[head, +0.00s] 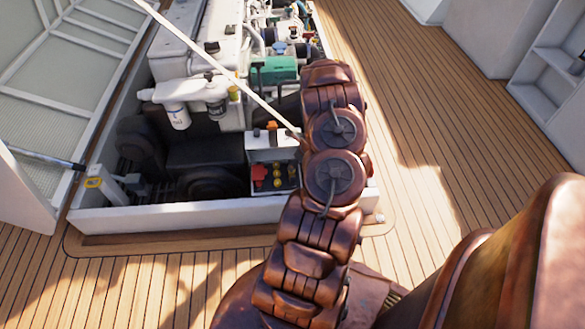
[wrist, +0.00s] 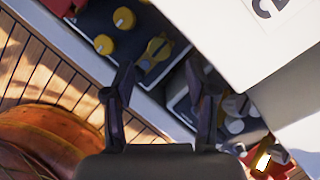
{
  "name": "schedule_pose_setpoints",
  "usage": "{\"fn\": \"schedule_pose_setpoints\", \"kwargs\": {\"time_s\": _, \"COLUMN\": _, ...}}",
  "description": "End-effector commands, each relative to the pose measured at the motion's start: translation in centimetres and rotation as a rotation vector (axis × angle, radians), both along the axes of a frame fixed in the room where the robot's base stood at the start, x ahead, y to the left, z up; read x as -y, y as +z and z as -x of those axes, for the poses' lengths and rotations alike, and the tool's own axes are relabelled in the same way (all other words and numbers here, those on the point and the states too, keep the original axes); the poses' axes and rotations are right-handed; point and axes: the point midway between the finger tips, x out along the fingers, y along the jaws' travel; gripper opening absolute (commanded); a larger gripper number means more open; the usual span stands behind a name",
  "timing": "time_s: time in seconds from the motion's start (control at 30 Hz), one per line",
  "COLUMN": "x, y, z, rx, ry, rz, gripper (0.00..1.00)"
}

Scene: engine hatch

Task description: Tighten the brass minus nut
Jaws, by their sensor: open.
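My gripper (wrist: 163,85) is open and empty in the wrist view, its two dark fingers apart. Between and beyond the fingertips is a dark panel (wrist: 142,62) with several yellow knobs (wrist: 158,48). To the right of the right finger are small grey round fittings (wrist: 237,106) on a dark block. Lower right is a red part (wrist: 280,160) with a shiny brass-coloured piece (wrist: 263,161). I cannot tell which piece is the brass minus nut. In the head view, the panel's yellow knobs (head: 277,170) show beside a red part (head: 258,174); my gripper is hidden there.
A white box (wrist: 230,35) with printed marks stands close to the right finger. The open hatch's white rim (head: 190,213) surrounds the engine bay. A thin pale rod (head: 225,70) slants across the bay. Wooden deck (head: 400,120) lies clear to the right.

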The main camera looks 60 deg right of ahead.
Motion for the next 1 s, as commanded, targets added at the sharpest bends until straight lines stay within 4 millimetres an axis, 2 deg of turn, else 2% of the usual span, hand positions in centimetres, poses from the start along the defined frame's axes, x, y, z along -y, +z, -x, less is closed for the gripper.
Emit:
{"fn": "schedule_pose_setpoints", "kwargs": {"time_s": 0.33, "x": -0.2, "y": -3.9, "z": -1.7, "rx": 0.001, "ry": 0.004, "rz": -0.005, "gripper": 0.57}}
{"fn": "schedule_pose_setpoints", "kwargs": {"time_s": 0.73, "x": 0.1, "y": -4.5, "z": -2.1, "rx": 0.001, "ry": 0.002, "rz": 0.000, "gripper": 0.57}}
{"fn": "schedule_pose_setpoints", "kwargs": {"time_s": 0.77, "x": 0.1, "y": -4.5, "z": -2.1, "rx": 0.001, "ry": 0.002, "rz": 0.000, "gripper": 0.56}}
{"fn": "schedule_pose_setpoints", "kwargs": {"time_s": 1.0, "x": 0.1, "y": -4.6, "z": -2.1, "rx": 0.001, "ry": 0.002, "rz": 0.000, "gripper": 0.31}}
